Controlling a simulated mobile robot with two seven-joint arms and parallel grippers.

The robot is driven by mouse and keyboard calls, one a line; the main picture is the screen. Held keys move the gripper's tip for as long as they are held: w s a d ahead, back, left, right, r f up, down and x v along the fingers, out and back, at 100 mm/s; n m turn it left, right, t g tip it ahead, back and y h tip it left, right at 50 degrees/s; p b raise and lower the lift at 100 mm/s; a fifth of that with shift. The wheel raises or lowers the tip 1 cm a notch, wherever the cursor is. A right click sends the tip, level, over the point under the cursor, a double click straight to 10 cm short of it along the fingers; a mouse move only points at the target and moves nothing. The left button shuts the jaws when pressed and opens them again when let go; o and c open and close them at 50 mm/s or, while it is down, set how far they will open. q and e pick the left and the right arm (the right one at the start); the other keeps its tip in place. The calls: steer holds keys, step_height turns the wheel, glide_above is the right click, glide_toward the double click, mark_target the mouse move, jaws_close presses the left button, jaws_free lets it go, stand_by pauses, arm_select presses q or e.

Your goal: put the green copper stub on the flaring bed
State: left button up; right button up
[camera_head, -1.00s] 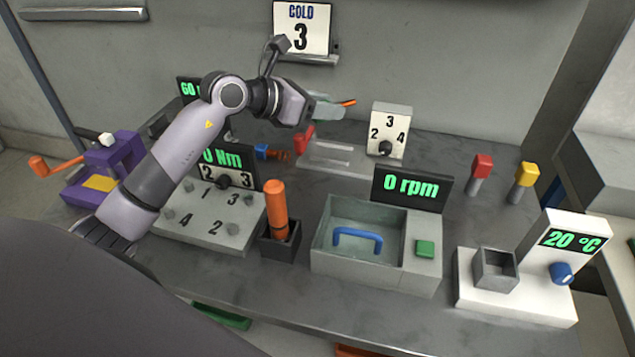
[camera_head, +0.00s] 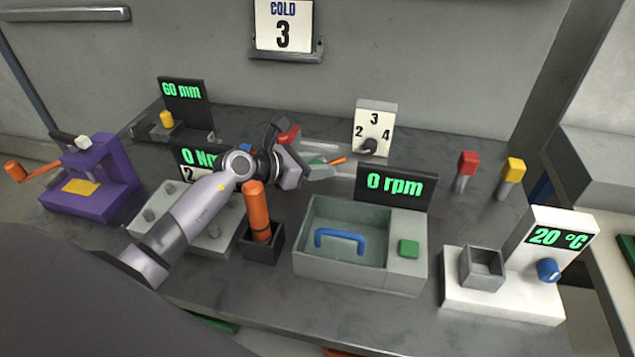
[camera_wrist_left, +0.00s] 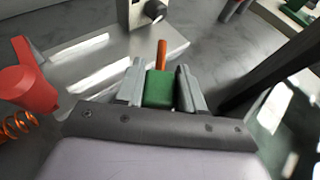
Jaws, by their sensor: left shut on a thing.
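The green copper stub (camera_wrist_left: 159,88) is a green block with a thin orange copper tube pointing away in the left wrist view. In the head view its green part (camera_head: 318,162) shows between the fingers. My left gripper (camera_head: 322,171) is shut on it, above the back middle of the bench; the fingers (camera_wrist_left: 160,82) press both sides of the block. A purple device (camera_head: 92,180) with a yellow pad and orange crank stands at the far left; I cannot tell for certain which station is the flaring bed. My right gripper is not in view.
A pale slotted plate (camera_wrist_left: 90,60) and a dial block (camera_head: 374,128) lie near the gripper. A red part (camera_wrist_left: 26,80) with an orange coil is close by. An orange-handled tool (camera_head: 257,212), an open grey tub (camera_head: 345,264) and red and yellow posts (camera_head: 467,164) stand around.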

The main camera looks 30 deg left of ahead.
mark_target(318, 191)
arm_select(q)
steer(key=shift+f+b, duration=0.45)
steer(key=shift+f, duration=1.85)
steer(key=shift+f, duration=0.2)
steer(key=o, duration=1)
steer(key=shift+o, duration=0.2)
